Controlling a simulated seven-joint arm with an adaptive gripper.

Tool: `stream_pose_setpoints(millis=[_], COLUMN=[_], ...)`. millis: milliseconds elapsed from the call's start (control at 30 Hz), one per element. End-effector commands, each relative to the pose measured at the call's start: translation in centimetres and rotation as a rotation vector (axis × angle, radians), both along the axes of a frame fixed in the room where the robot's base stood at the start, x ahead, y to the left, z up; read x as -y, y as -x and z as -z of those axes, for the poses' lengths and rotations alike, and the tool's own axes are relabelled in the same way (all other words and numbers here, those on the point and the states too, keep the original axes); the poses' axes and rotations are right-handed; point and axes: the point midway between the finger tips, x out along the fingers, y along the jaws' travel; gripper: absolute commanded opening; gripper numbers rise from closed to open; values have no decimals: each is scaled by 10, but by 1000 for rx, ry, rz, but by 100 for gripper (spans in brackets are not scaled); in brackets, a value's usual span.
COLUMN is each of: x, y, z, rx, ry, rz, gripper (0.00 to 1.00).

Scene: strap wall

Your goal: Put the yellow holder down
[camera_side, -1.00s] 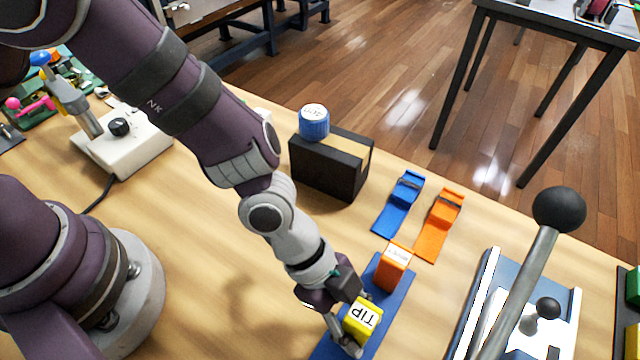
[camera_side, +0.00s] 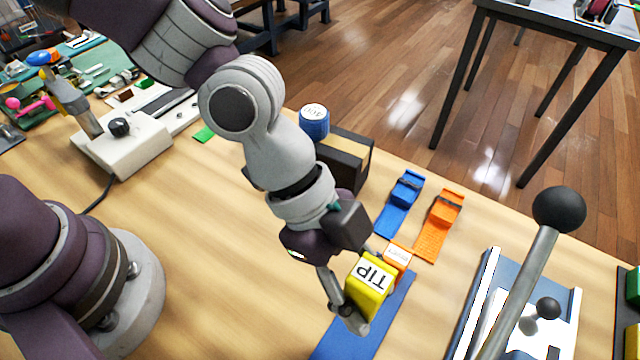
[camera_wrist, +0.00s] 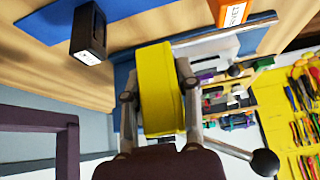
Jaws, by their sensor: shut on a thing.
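The yellow holder (camera_side: 370,282), with a white label reading TIP on top, is in my gripper (camera_side: 354,283). The gripper is shut on it, one finger on each side, and holds it above the blue strip (camera_side: 372,326) on the table. In the wrist view the yellow holder (camera_wrist: 158,90) fills the space between the fingers of my gripper (camera_wrist: 158,95). An orange holder (camera_side: 398,257) with a white label stands at the far end of the blue strip, partly hidden behind the yellow one.
A blue strap piece (camera_side: 400,203) and an orange one (camera_side: 438,225) lie behind the strip. A lever with a black ball (camera_side: 559,210) rises at the right.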

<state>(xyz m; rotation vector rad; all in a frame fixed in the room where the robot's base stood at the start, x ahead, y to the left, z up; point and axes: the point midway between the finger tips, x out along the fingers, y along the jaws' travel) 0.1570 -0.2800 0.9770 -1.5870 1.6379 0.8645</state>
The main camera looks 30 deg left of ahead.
Motion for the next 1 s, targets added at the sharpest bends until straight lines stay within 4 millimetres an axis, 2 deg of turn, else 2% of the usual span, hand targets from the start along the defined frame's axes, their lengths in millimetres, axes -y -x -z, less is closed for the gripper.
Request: stream_pose_setpoints(millis=[167,300,400,467,833,1000], x=[-46,-83,-101,-107,-110,-110], y=[4,19,30,35,38,37], z=[11,16,16,18,84,96], rx=[-7,-6,-3,-3,-5,0], ry=[-2,1,2,2,2,-1], rz=[233,510,664,721,754,754], gripper=[0,0,0,0,0,0])
